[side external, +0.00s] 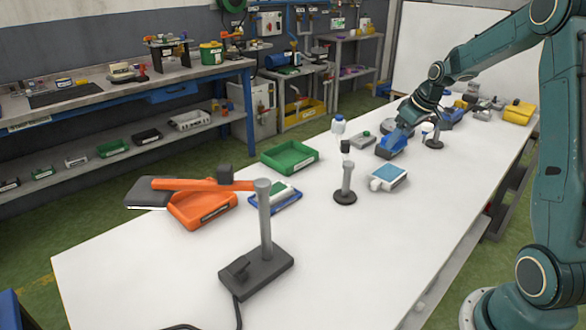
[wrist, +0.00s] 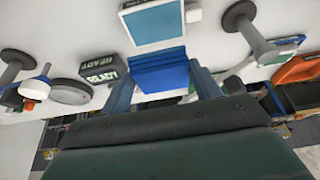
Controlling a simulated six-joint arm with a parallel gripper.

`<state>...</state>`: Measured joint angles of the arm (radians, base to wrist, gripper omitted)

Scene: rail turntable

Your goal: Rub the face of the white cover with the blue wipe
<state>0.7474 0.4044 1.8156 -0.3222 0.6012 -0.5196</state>
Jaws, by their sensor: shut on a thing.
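My gripper (wrist: 162,88) is shut on a folded blue wipe (wrist: 160,70), which shows between the two fingers in the wrist view. In the side external view my gripper (side external: 393,146) is low over the white table, right of its middle. A white box-like piece with a light-blue face (side external: 389,175), which looks like the white cover, lies just in front of the gripper. It also shows at the top of the wrist view (wrist: 156,24), cut off by the frame edge. The wipe and this piece appear apart. I cannot tell whether the wipe touches the table.
A short post on a round base (side external: 345,190) stands left of the white piece. A white bottle (side external: 338,126), a green tray (side external: 301,164) and an orange tray (side external: 215,213) are farther left. A dark READY block (wrist: 102,75) is near the gripper.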

